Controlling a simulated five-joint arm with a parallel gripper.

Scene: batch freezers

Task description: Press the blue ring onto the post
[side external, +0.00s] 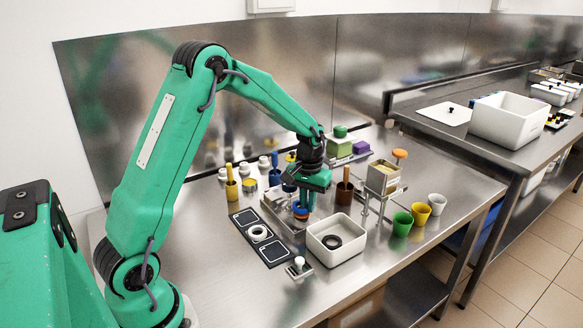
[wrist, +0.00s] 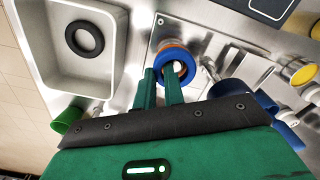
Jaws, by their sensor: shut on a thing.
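My gripper (side external: 303,200) points down over the metal fixture plate. In the wrist view its two green fingers (wrist: 162,86) are shut on the near side of the blue ring (wrist: 174,56). A pale round end, seemingly the post (wrist: 178,67), shows inside the ring's opening. An orange ring (wrist: 174,43) shows just behind the blue ring, and an orange edge (side external: 301,213) shows below my fingers in the side view. The fingers partly hide the blue ring, and I cannot tell how far down the post it sits.
A white tray (side external: 354,252) with a black ring (side external: 332,242) stands right of the fixture. A dark panel (side external: 275,253) with a white ring (side external: 259,233) lies left. Green (side external: 402,224), yellow (side external: 421,215) and white cups stand right. Several bottles and holders crowd behind.

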